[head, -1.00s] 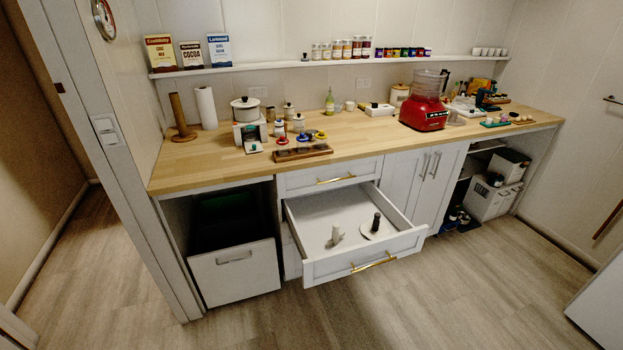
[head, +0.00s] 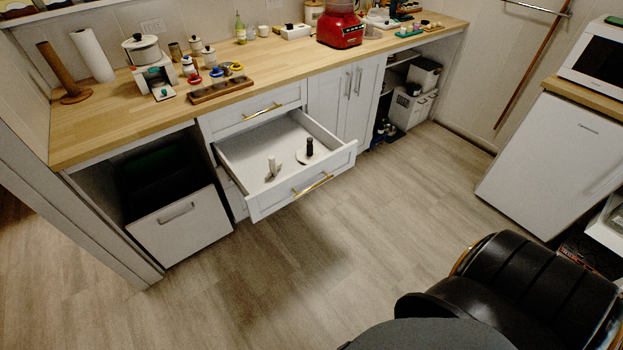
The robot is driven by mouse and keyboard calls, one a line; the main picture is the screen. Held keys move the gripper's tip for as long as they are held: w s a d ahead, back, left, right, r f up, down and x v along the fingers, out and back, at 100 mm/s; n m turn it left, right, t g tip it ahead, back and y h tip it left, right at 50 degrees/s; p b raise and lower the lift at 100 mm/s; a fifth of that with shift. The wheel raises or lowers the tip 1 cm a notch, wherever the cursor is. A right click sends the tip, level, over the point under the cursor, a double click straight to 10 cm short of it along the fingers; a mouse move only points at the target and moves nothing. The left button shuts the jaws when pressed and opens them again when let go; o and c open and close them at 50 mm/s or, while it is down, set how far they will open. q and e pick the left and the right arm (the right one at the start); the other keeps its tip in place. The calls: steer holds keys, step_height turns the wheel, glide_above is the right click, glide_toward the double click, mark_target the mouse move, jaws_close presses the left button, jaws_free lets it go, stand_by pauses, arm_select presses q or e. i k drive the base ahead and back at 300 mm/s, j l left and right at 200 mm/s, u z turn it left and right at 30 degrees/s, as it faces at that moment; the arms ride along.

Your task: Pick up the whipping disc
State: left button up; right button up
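A flat white disc with an upright dark stem (head: 307,153) lies in the open drawer (head: 250,158), towards its right side. It looks like the whipping disc. A smaller pale piece with a short stem (head: 272,168) stands to its left in the same drawer. It is too small to tell exactly what it is. Neither of my grippers is in view, and nothing touches the disc.
The wooden counter (head: 100,124) above holds a red food processor (head: 340,28), a white pot and small items. An open bin pull-out (head: 180,225) stands left of the drawer. A white fridge (head: 550,165) with a microwave stands at right.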

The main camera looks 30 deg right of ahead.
mark_target(308, 154)
steer(key=z, duration=1.25)
